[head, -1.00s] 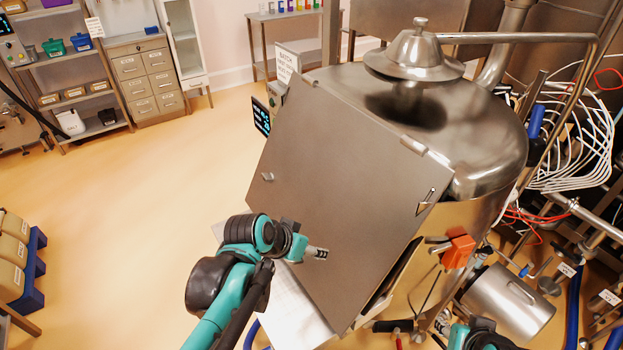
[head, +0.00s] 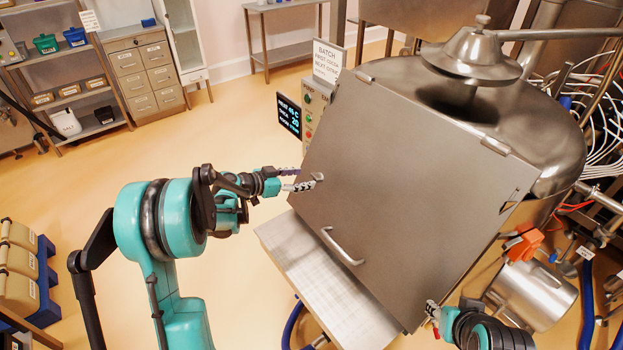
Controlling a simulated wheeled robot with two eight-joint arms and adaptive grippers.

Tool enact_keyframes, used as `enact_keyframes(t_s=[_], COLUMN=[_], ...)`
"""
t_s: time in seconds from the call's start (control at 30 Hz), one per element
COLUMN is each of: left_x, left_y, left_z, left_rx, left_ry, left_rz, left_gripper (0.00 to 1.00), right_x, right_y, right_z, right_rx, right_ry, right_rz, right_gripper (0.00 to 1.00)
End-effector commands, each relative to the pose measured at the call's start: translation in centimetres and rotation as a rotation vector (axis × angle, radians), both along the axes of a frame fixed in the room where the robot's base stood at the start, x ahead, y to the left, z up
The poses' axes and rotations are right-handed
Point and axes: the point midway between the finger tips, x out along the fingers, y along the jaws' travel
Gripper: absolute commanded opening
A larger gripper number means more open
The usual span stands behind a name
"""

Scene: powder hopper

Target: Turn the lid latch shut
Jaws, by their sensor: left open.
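A large flat steel lid (head: 400,190) stands tilted at the front of the steel hopper, with hinges along its upper edge and a bar handle (head: 343,246) low on its face. A small latch (head: 319,177) sits near its left edge. A second small fitting (head: 510,196), perhaps another latch, is near the right edge. My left gripper (head: 304,178) is open at the left latch, its fingertips just left of it; whether they touch cannot be told. My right gripper (head: 433,311) is by the lid's lower right corner, its fingers too small to read.
A control box with a display (head: 289,114) and a batch sign (head: 328,62) stand behind the lid's left edge. A pale platform (head: 335,285) is below the lid. An orange part (head: 526,242) and a steel can (head: 532,292) are at right. The floor at left is open.

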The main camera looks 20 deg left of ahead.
Motion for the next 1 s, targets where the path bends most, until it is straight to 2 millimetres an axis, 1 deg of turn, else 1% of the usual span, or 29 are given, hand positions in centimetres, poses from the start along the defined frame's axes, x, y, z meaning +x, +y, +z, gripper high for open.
enact_keyframes(t_s=[0.03, 0.1, 0.3, 0.63, 0.67, 0.7, 0.77, 0.8, 0.83, 1.0], left_x=[0.7, 1.6, 3.2, 3.5, 3.5, 3.5, 3.5, 3.5, 3.5, 3.5], left_y=[-0.6, -1.3, -2.5, -2.7, -2.7, -2.7, -2.7, -2.7, -2.7, -2.7], left_z=[-0.6, -1.0, -1.8, -1.8, -1.8, -1.8, -1.8, -1.8, -1.8, -1.8], left_rx=[0.0, -0.001, 0.0, -0.001, -0.001, -0.001, -0.001, -0.001, -0.001, -0.001], left_ry=[0.0, 0.001, 0.001, 0.002, 0.002, 0.002, 0.002, 0.002, 0.002, 0.004], left_rz=[-0.002, -0.003, -0.001, 0.002, 0.002, 0.002, 0.002, 0.002, 0.002, 0.002], left_gripper=[0.55, 0.55, 0.55, 0.55, 0.47, 0.37, 0.21, 0.1, 0.05, 0.05], right_x=[0.0, 0.0, 0.0, 0.0, 0.0, 0.0, 0.0, 0.0, 0.0, 0.0], right_y=[0.0, 0.0, 0.0, 0.0, 0.0, 0.0, 0.0, 0.0, 0.0, 0.0], right_z=[-0.5, -0.8, -1.4, -1.4, -1.4, -1.4, -1.4, -1.4, -1.4, -1.4], right_rx=[0.0, 0.0, 0.0, 0.0, 0.0, 0.0, 0.0, 0.0, 0.0, 0.0], right_ry=[0.0, 0.0, 0.0, 0.0, 0.0, 0.0, 0.0, 0.0, 0.0, 0.0], right_rz=[0.0, 0.0, 0.0, 0.0, 0.0, 0.0, 0.0, 0.0, 0.0, 0.0], right_gripper=[0.39, 0.39, 0.39, 0.39, 0.39, 0.39, 0.39, 0.39, 0.39, 0.39])
